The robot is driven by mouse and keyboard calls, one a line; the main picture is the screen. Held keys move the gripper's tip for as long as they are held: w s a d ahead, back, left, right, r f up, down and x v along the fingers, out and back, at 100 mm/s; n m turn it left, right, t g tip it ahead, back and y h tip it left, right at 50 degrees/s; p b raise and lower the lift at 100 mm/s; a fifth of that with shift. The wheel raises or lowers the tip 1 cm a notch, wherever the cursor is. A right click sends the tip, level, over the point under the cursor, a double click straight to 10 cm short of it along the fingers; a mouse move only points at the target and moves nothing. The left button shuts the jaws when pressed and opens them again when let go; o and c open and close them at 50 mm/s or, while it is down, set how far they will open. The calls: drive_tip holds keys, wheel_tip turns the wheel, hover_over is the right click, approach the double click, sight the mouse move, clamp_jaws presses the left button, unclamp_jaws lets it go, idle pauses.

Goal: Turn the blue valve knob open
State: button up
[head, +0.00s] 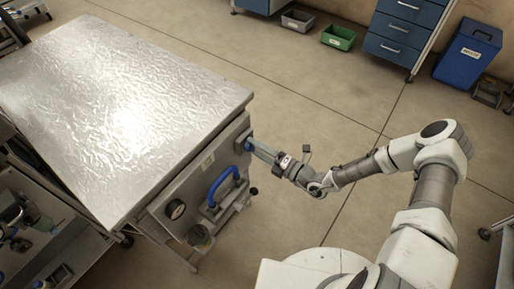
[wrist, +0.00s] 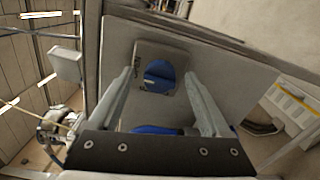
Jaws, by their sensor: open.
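The blue valve knob (head: 248,145) is on the side of the metal cart, near its right corner. In the wrist view the round blue knob (wrist: 160,72) sits on a grey square plate, in line with the gap between my fingers. My gripper (head: 257,150) is open, with its fingertips close to the knob. In the wrist view the two fingers of my gripper (wrist: 158,82) stand apart on either side of it. I cannot tell whether either finger touches it.
The cart's shiny metal top (head: 70,70) is bare. Blue drawers (head: 405,30), a green bin (head: 339,37) and a blue box (head: 468,55) stand behind on open floor.

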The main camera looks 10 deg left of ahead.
drive_tip(key=p+v, duration=0.1)
drive_tip(key=v, duration=1.6)
drive_tip(key=shift+d, duration=0.2)
drive_tip(key=shift+s, duration=0.15)
drive_tip(key=s+d+r+m+h+p, duration=0.2)
drive_tip(key=s+d+r+m+h, duration=0.1)
drive_tip(key=r+m, duration=0.8)
drive_tip(key=s+d+r+m+h+p, duration=0.3)
drive_tip(key=s+r+m+h, duration=0.2)
drive_tip(key=r, duration=1.5)
drive_tip(key=s+d+r+m+g+h+p, duration=0.1)
drive_tip(key=s+d+r+m+h+p, duration=0.2)
drive_tip(key=r+m+h, duration=0.5)
wheel_tip(320, 180, up, 8)
drive_tip(key=s+d+m, duration=0.1)
drive_tip(key=m, duration=0.8)
drive_tip(key=shift+s+f+m+h, duration=0.25)
drive_tip(key=shift+s+m+h, duration=0.05)
drive_tip(key=shift+s, duration=0.1)
